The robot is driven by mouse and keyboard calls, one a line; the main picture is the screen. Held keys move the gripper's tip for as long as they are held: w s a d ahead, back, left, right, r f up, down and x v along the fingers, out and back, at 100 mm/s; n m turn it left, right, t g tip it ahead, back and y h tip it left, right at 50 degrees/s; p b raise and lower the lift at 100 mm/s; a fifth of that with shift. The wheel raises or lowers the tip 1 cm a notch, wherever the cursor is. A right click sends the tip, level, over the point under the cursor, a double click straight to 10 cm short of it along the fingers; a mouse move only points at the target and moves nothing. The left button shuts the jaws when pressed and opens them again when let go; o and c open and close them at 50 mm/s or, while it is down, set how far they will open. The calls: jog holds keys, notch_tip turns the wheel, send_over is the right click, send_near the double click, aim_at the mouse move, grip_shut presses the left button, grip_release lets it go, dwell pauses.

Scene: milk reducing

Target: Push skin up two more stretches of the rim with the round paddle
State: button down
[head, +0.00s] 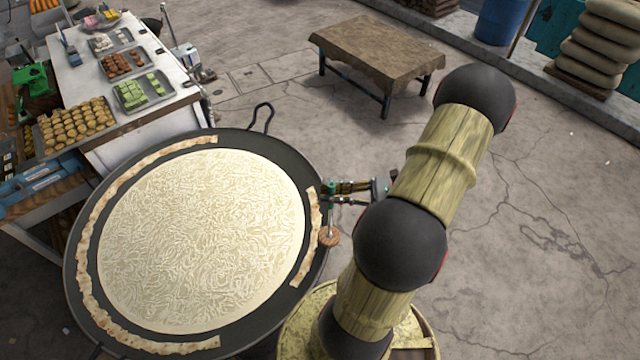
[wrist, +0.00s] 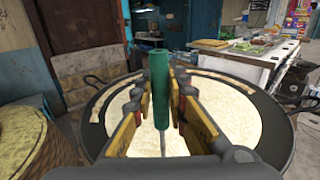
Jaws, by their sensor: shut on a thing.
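A wide dark pan (head: 262,142) holds pale, wrinkled milk (head: 200,240). A long browned strip of skin (head: 88,215) lies along the pan's left wall, from the top round to the bottom. A shorter strip (head: 313,240) lies on the right wall. My gripper (head: 333,193) is shut on the green handle of the round paddle (wrist: 158,85), at the pan's right side. The paddle's round brown head (head: 329,237) hangs below it, over the right rim just beside the short strip. I cannot tell whether it touches the pan. In the wrist view the fingers hide the paddle's lower end.
A white counter (head: 85,75) at upper left carries trays of sweets (head: 143,91) and a tray of round biscuits (head: 75,125). A low brown table (head: 378,50) stands behind the pan. A loop handle (head: 262,115) sticks out from the pan's far edge. The floor at right is clear.

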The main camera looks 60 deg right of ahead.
jog(key=s+a+p, duration=0.1)
jog(key=s, duration=1.1)
jog(key=shift+a, duration=0.15)
dwell(0.6)
